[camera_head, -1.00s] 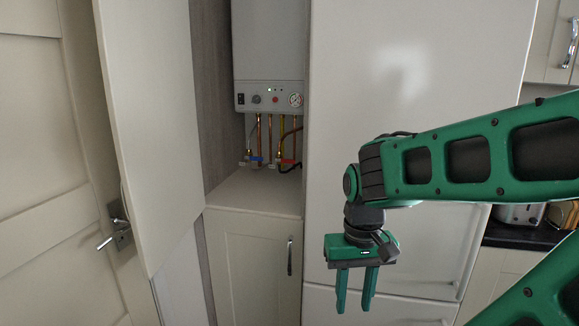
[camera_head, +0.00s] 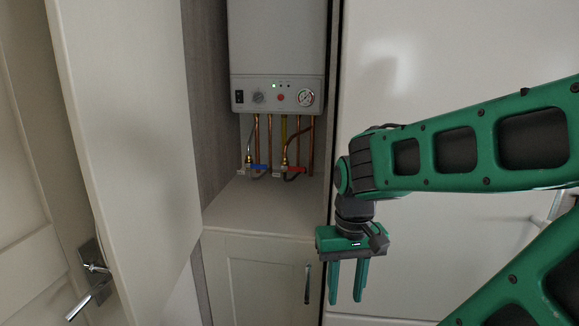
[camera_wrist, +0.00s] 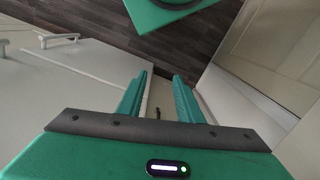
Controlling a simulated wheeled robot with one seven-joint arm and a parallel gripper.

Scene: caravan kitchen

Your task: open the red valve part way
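The red valve handle (camera_head: 292,169) is on the pipes under the boiler (camera_head: 277,55), in the open cupboard left of my arm. A blue valve handle (camera_head: 258,166) sits to its left. My gripper (camera_head: 346,298) points down in front of the tall white panel, lower and to the right of the valves. Its two fingers are apart with nothing between them. In the wrist view, the gripper (camera_wrist: 160,100) also shows spread, empty fingers above the floor. The valves are not in the wrist view.
An open cupboard door (camera_head: 130,130) stands left of the boiler niche. A ledge (camera_head: 262,207) lies below the pipes, over a closed lower cabinet (camera_head: 262,275). A tall white panel (camera_head: 440,60) is at right. Copper pipes and a dark hose crowd the valves.

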